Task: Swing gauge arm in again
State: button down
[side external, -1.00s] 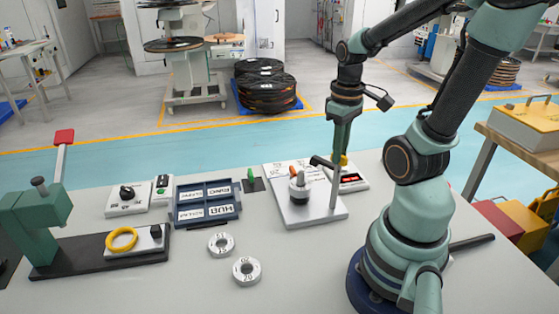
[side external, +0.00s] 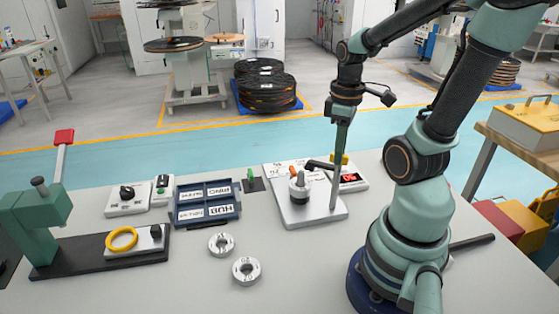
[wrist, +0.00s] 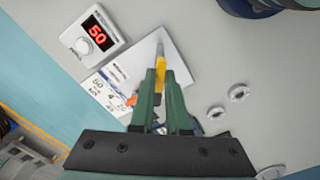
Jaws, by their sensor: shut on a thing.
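My gripper (side external: 338,152) points down at the gauge arm, beside a yellow part (side external: 343,159), and is shut on the arm.
A blue tray (side external: 207,214) with labelled compartments stands left of the plate. Two grey rings (side external: 246,271) lie in front. A green press (side external: 35,215) and a yellow ring (side external: 122,239) on a dark base are at left.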

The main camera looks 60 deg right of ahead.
jog(key=shift+r, duration=0.1)
jog(key=c, duration=0.9)
grip_release()
notch_tip(320, 180, up, 12)
jog(key=w+a+f+t, duration=0.1)
jog(key=w+a+t, duration=0.1)
jog(key=w+a, duration=0.3)
jog(key=w+a+f+m+t, duration=0.1)
jog(key=w+a+f+t, duration=0.1)
jog(key=a, duration=0.7)
jog(key=w+t, duration=0.1)
jog(key=w, duration=0.1)
jog(key=shift+w+a+f+m+t, duration=0.15)
jog(key=shift+w+a+m+t, duration=0.1)
jog(key=shift+w+m+t, duration=0.1)
